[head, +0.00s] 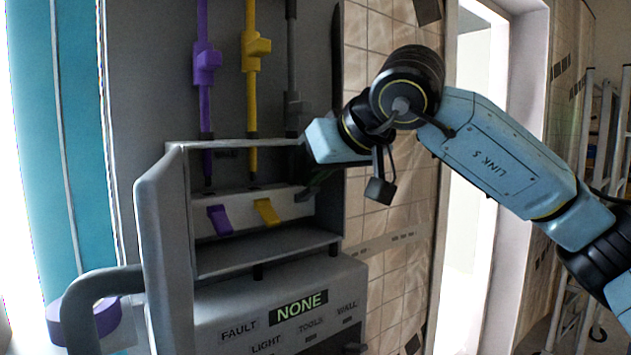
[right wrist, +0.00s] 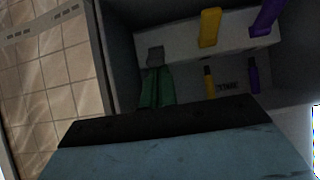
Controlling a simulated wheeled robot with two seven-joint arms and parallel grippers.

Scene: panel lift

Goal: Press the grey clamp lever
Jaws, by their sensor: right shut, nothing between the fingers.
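The grey clamp lever (head: 305,194) is the rightmost of three levers on the pale strip inside the open grey box. In the right wrist view the grey lever (right wrist: 155,54) sits left of the yellow and purple levers. My right gripper (head: 319,181) reaches into the box from the right, its dark green fingers partly hidden by the arm. In the right wrist view the gripper (right wrist: 154,75) is shut and empty, its tips right at the grey lever. I cannot tell whether they touch it. My left gripper is out of view.
The yellow lever (head: 266,211) and purple lever (head: 219,219) are close beside the grey one. The box door (head: 165,255) stands open at the left. A panel below has a display (head: 298,306) reading NONE. Tiled wall (head: 370,240) lies to the right.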

